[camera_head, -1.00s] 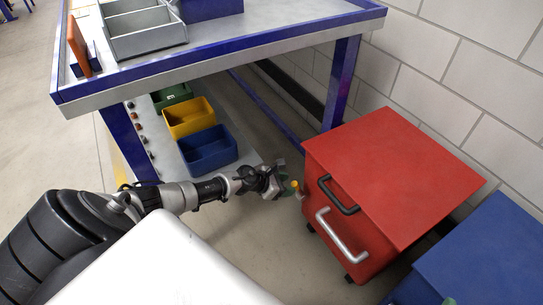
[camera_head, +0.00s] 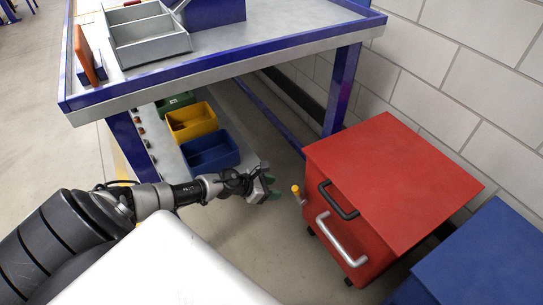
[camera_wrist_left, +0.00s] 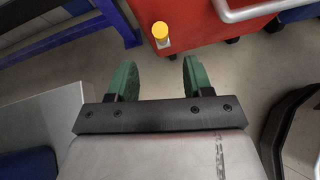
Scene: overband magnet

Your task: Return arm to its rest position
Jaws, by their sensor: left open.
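My left gripper (camera_head: 268,189) reaches in from the left in the head view, low in front of the workbench and just left of the red cabinet. In the left wrist view its two green fingers (camera_wrist_left: 155,82) stand apart with nothing between them. A yellow-tipped knob (camera_head: 296,190) sticks out from the red cabinet's side, a short gap from the fingers. The knob also shows beyond the fingers in the left wrist view (camera_wrist_left: 160,31). My right gripper is in neither view.
The red cabinet (camera_head: 392,180) has a black handle and a silver handle. A blue cabinet (camera_head: 485,262) stands at the lower right. The workbench (camera_head: 225,52) carries a grey tray (camera_head: 148,40). Yellow (camera_head: 191,121) and blue (camera_head: 210,152) bins sit on the shelf below. Floor shows between arm and cabinet.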

